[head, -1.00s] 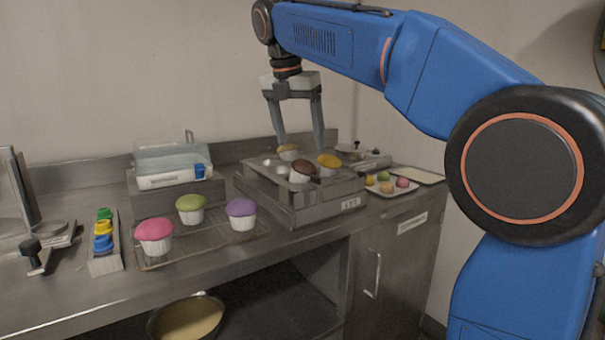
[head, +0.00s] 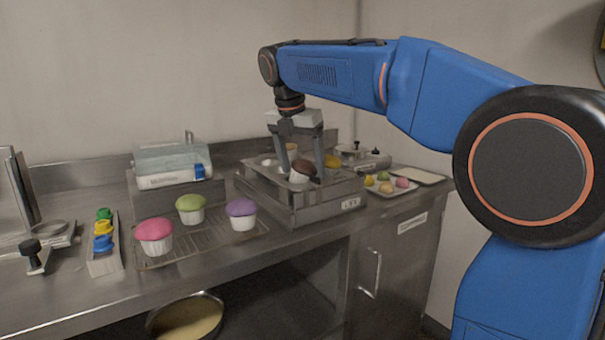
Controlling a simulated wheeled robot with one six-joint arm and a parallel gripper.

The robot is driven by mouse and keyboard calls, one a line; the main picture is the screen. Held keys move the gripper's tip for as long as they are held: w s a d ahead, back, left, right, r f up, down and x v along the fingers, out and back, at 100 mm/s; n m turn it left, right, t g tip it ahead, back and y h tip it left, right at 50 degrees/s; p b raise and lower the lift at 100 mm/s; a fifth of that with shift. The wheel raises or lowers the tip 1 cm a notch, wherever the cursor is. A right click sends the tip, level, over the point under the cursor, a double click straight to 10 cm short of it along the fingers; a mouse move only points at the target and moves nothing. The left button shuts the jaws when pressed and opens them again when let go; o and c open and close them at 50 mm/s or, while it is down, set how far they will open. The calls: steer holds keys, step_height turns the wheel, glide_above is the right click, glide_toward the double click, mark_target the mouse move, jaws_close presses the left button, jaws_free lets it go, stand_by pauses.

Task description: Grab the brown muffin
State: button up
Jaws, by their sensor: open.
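The brown muffin (head: 301,171), in a white cup, sits on the raised metal tray (head: 265,186) near the middle of the head view. My gripper (head: 302,178) is open and lowered around it, with one finger on each side. The right finger covers part of the muffin's right side. I cannot tell whether the fingers touch it. A yellow muffin (head: 332,161) stands just behind to the right, partly hidden by the right finger. A tan-topped muffin (head: 291,147) stands behind and is mostly hidden by the gripper.
A rack (head: 160,260) with pink, green and purple muffins stands left of the tray. A scale (head: 170,178) stands behind the rack. A plate (head: 385,190) of small coloured sweets lies to the right. The counter front (head: 120,300) is clear.

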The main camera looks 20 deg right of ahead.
steer(key=c, duration=0.9)
steer(key=shift+r, duration=0.1)
